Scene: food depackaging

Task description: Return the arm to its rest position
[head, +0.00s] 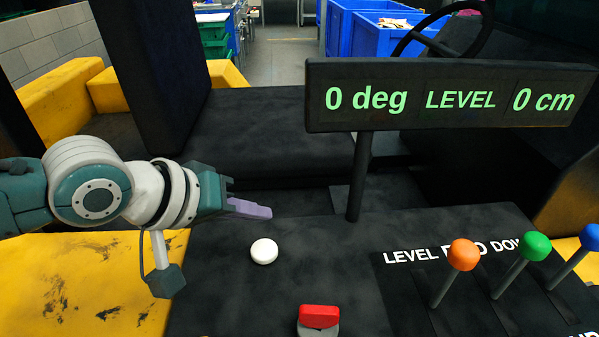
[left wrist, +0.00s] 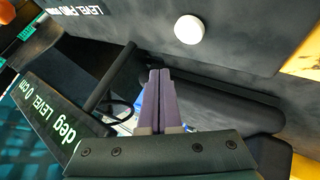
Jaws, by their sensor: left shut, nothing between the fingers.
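My left gripper (head: 250,208) comes in from the left in the head view. Its purple fingers are shut with nothing between them, and they sit just above and to the left of the white round knob (head: 264,251), apart from it. In the left wrist view the shut fingers (left wrist: 159,80) point up the picture, and the white knob (left wrist: 189,29) shows beyond their tips, to the right. My right gripper is in neither view.
A display (head: 450,96) on a post reads "0 deg LEVEL 0 cm". Levers with orange (head: 463,254), green (head: 535,246) and blue (head: 591,237) knobs stand on the right of the dark console. A red switch (head: 319,317) is at the front. Blue bins (head: 385,36) are far behind.

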